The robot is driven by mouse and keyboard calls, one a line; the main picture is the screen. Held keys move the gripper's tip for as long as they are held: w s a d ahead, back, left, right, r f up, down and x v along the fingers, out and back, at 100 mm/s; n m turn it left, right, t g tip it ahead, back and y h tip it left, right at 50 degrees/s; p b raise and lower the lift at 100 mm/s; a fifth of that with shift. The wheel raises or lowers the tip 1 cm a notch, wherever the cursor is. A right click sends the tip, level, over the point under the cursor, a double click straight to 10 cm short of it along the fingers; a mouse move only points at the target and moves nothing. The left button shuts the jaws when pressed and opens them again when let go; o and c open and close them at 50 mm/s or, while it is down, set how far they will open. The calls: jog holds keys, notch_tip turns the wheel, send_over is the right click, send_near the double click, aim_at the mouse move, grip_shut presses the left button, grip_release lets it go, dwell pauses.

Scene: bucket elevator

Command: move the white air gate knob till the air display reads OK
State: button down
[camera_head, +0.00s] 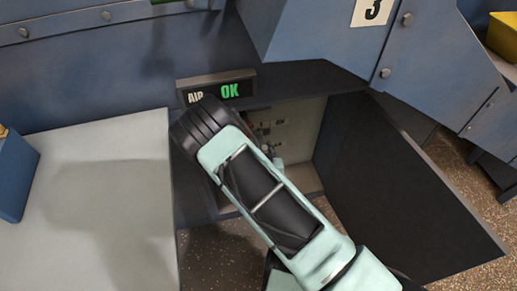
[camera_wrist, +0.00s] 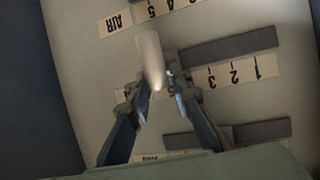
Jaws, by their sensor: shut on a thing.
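The air display (camera_head: 217,90) reads "AIR" in white and "OK" in green, above an open cabinet in the head view. The white air gate knob (camera_wrist: 150,58) stands out from the panel in the wrist view, near an upside-down "AIR" label (camera_wrist: 115,22). My gripper (camera_wrist: 157,86) is shut on the knob, with one fingertip on each side of it. In the head view my arm hides the knob and most of the gripper.
Dark slots (camera_wrist: 228,47) and numbered scale strips (camera_wrist: 237,74) lie beside the knob. A dark open door (camera_head: 400,190) stands right of my arm in the head view. A grey tabletop (camera_head: 90,210) is at left, with a blue box (camera_head: 14,178) on it.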

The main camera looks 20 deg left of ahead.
jog(key=shift+w+d+r, duration=0.1)
jog(key=shift+w+d, duration=0.4)
jog(key=shift+d, duration=0.3)
jog(key=c, duration=1.7)
grip_release()
jog(key=shift+w, duration=0.1)
jog(key=shift+c, duration=0.2)
jog(key=v, duration=0.7)
jog(key=shift+s, duration=0.3)
jog(key=shift+w+r, duration=0.1)
